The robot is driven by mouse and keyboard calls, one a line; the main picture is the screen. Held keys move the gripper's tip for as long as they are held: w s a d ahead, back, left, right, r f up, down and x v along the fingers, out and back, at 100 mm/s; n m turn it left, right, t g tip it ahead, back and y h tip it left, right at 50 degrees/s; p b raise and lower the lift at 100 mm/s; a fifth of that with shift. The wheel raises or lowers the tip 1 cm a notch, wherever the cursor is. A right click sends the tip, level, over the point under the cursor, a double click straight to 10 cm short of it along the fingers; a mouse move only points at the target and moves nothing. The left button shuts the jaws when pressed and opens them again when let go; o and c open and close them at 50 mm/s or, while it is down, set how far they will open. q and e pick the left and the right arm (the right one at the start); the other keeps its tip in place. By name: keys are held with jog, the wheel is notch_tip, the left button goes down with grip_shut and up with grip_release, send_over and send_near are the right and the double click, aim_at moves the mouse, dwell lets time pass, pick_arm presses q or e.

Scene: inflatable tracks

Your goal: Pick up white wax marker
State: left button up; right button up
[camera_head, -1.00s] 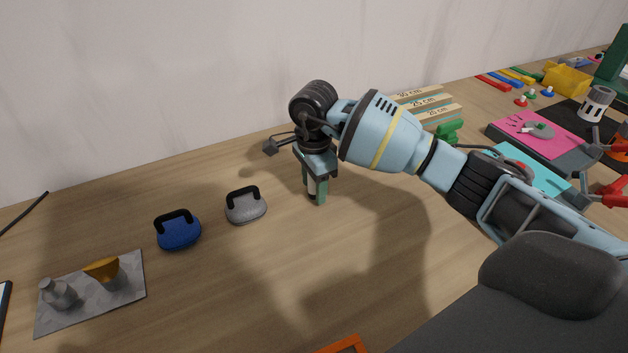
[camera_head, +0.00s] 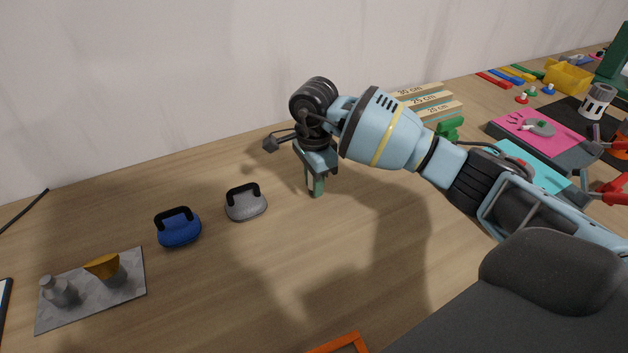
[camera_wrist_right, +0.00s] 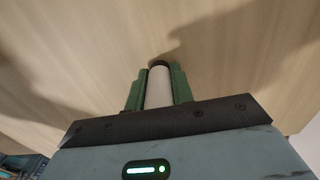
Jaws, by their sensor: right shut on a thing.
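My right gripper (camera_head: 316,184) reaches down over the wooden table near the wall in the head view. In the right wrist view its green fingers (camera_wrist_right: 158,88) are shut on a white cylinder with a dark end, the white wax marker (camera_wrist_right: 158,88). The marker stands between the two fingers, pointing along them. In the head view the fingers hide most of it. I cannot tell for sure whether the fingertips are clear of the table. My left gripper is not in view.
A grey weight (camera_head: 246,205) and a blue weight (camera_head: 179,229) with black handles stand left of the right gripper. A grey plate (camera_head: 125,290) with small objects lies at the lower left. An orange frame edge (camera_head: 340,345) shows at the bottom. Labelled boards (camera_head: 437,107) lie right.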

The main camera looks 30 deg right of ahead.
jog(key=shift+r, duration=0.45)
notch_tip(320, 180, up, 2)
jog(key=shift+r, duration=0.2)
jog(key=s+a, duration=0.3)
jog(key=s, duration=0.1)
jog(key=s+a+r, duration=0.1)
jog(key=s+a, duration=0.2)
jog(key=s, duration=0.1)
jog(key=s+a, duration=0.3)
jog(key=s, duration=0.2)
jog(key=shift+a+r+b, duration=0.15)
jog(key=shift+a+b, duration=0.05)
jog(key=shift+b, duration=0.2)
jog(key=n, duration=0.3)
jog(key=shift+w+d+n, duration=0.2)
jog(key=shift+d+n, duration=0.1)
jog(key=shift+n, duration=0.1)
jog(key=n, duration=0.2)
jog(key=d+n, duration=0.1)
jog(key=n, duration=0.2)
jog(key=shift+w+r, duration=0.1)
jog(key=shift+w, duration=0.1)
jog(key=n, duration=0.5)
jog(key=shift+w+d+r, duration=0.1)
jog(key=shift+w+d, duration=0.1)
jog(key=shift+d, duration=0.2)
jog(key=n, duration=0.4)
jog(key=shift+w+d+n, duration=0.1)
jog(key=shift+d+n, duration=0.2)
jog(key=shift+n, duration=0.1)
